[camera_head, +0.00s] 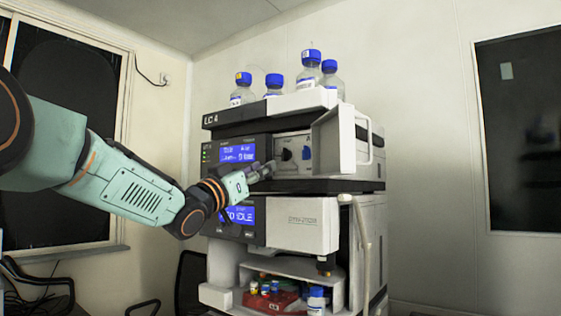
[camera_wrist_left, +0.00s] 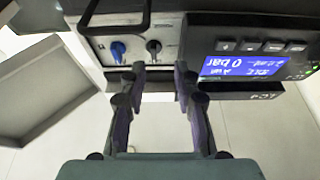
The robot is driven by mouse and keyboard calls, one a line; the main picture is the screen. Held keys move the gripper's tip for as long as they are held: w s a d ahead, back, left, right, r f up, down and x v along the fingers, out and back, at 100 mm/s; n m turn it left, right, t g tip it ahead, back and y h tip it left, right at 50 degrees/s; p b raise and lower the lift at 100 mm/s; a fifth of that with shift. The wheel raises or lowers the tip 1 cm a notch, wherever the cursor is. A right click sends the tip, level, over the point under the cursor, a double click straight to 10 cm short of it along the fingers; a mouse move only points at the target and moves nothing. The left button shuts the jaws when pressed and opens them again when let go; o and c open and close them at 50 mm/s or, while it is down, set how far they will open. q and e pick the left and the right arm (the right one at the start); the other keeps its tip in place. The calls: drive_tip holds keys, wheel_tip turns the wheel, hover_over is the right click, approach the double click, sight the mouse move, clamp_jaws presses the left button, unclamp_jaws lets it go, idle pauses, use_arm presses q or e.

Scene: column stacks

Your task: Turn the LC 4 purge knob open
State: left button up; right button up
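The LC 4 unit (camera_head: 222,120) is the upper part of a column stack in the head view, its small door (camera_head: 326,143) swung open. Behind it, a grey panel carries a dark knob (camera_head: 287,154) and a blue knob (camera_head: 306,153). The left wrist view shows the panel upside down, with the blue knob (camera_wrist_left: 117,50) left of the dark knob (camera_wrist_left: 153,47). I cannot read which is the purge knob. My left gripper (camera_head: 267,170) is open and empty before the panel; its fingertips (camera_wrist_left: 159,72) point toward the dark knob, apparently apart from it. My right gripper is out of view.
Several blue-capped bottles (camera_head: 309,68) stand on top of the stack. The open door also shows in the left wrist view (camera_wrist_left: 40,92), beside the fingers. A lit display (camera_wrist_left: 240,65) lies on the other side. A lower unit (camera_head: 300,224) sits below.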

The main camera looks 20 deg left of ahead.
sight(282, 153)
use_arm(q)
drive_tip(key=p+x, duration=0.1)
drive_tip(key=x, duration=0.1)
drive_tip(key=p+x, duration=0.1)
drive_tip(key=x, duration=0.4)
drive_tip(key=shift+s+d+r+p, duration=0.2)
drive_tip(key=shift+d+p, duration=0.1)
drive_tip(key=shift+p, duration=0.1)
drive_tip(key=shift+s+d+r, duration=0.2)
drive_tip(key=shift+s+r, duration=0.25)
drive_tip(key=shift+s, duration=0.05)
drive_tip(key=shift+w+a+f, duration=0.15)
drive_tip(key=shift+w+f, duration=0.15)
drive_tip(key=shift+w, duration=0.25)
drive_tip(key=c, duration=0.4)
drive_tip(key=shift+s+r, duration=0.1)
drive_tip(key=shift+s, duration=0.1)
drive_tip(key=shift+c, duration=1.2)
drive_tip(key=shift+r, duration=0.1)
clamp_jaws()
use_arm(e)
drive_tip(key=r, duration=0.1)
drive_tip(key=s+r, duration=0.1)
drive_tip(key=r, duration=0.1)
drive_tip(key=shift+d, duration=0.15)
